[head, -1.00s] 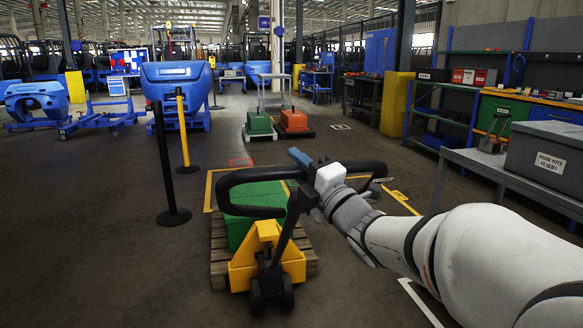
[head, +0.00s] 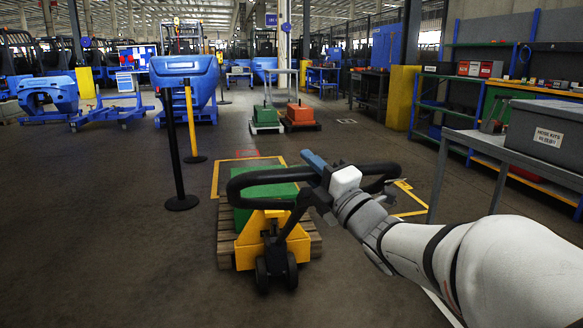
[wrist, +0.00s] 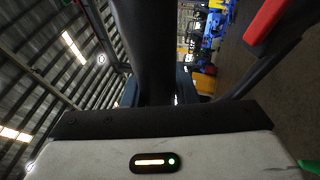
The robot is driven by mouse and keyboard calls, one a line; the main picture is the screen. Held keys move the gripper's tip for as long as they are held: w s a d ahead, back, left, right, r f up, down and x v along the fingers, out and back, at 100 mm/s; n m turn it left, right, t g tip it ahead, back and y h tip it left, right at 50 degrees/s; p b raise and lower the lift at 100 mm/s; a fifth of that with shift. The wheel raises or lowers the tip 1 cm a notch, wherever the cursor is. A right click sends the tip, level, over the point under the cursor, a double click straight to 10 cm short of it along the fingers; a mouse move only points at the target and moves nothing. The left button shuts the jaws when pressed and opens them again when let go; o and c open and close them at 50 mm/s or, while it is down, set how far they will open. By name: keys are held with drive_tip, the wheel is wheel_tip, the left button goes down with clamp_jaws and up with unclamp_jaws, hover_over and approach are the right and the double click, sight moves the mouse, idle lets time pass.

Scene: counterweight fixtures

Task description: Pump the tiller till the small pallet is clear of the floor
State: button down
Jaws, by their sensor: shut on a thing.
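A yellow pallet jack (head: 262,243) with black wheels stands in front of me. Its black loop tiller (head: 250,176) leans up toward me. My gripper (head: 322,168) is shut on the tiller at the right part of the loop. In the wrist view the dark tiller bar (wrist: 143,45) runs up from my gripper. The small wooden pallet (head: 226,245) sits around the jack's forks, with a green block (head: 262,190) on it. The forks are hidden, and I cannot tell whether there is a gap under the pallet.
A black post (head: 181,201) and a yellow post (head: 194,130) stand at the left. A grey bench with a hose kits box (head: 545,140) is at the right. Green and orange weights (head: 300,114) stand farther back. The floor around the jack is mostly clear.

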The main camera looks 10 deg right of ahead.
drive_tip(key=c, duration=1.2)
unclamp_jaws()
drive_tip(key=shift+o, duration=0.2)
